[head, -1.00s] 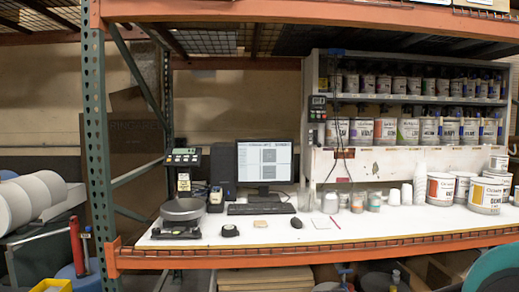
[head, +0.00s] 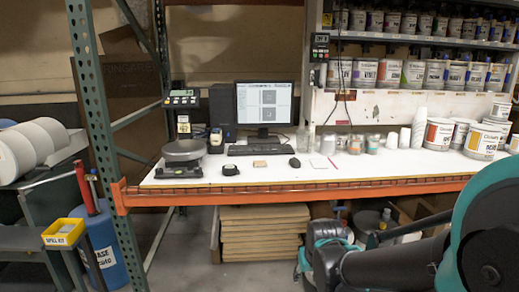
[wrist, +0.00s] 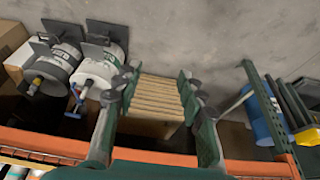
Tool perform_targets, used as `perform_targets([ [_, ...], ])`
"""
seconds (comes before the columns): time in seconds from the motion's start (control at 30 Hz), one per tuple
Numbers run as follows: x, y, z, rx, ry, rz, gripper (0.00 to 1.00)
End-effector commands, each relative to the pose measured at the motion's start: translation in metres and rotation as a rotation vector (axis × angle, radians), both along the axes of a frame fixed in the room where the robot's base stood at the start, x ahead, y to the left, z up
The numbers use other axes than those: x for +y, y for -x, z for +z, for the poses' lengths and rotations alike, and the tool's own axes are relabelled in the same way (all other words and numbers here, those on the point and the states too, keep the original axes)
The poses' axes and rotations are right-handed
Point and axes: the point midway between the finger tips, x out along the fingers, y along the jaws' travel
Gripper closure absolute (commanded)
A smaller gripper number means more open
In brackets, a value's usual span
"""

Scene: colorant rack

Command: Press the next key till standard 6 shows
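The monitor (head: 264,106) stands lit on the white bench, with text and grey square pictures too small to read. The keyboard (head: 257,153) lies in front of it; single keys cannot be told apart. A small handheld device (head: 216,138) stands upright left of the keyboard, beside the scale (head: 183,152). The scale's display (head: 181,98) is on a post above; its reading is unclear. In the wrist view my gripper (wrist: 158,88) is open, its two fingers well apart with nothing held.
The orange bench edge (head: 300,190) and green upright (head: 95,110) bound the work area. A black tape measure (head: 230,170), mouse (head: 294,162) and cups (head: 419,128) stand on the bench. Stacked boards (head: 262,232) lie below. Paint cans (head: 363,72) fill the right shelves.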

Motion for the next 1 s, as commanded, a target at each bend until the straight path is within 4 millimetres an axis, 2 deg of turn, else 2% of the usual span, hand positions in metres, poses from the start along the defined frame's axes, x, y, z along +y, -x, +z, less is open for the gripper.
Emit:
perform_targets([
  [0.4,0.0,0.0,0.0,0.0,0.0,0.0,0.6],
  [0.73,0.0,0.0,0.0,0.0,0.0,0.0,1.0],
  [1.0,0.0,0.0,0.0,0.0,0.0,0.0,1.0],
])
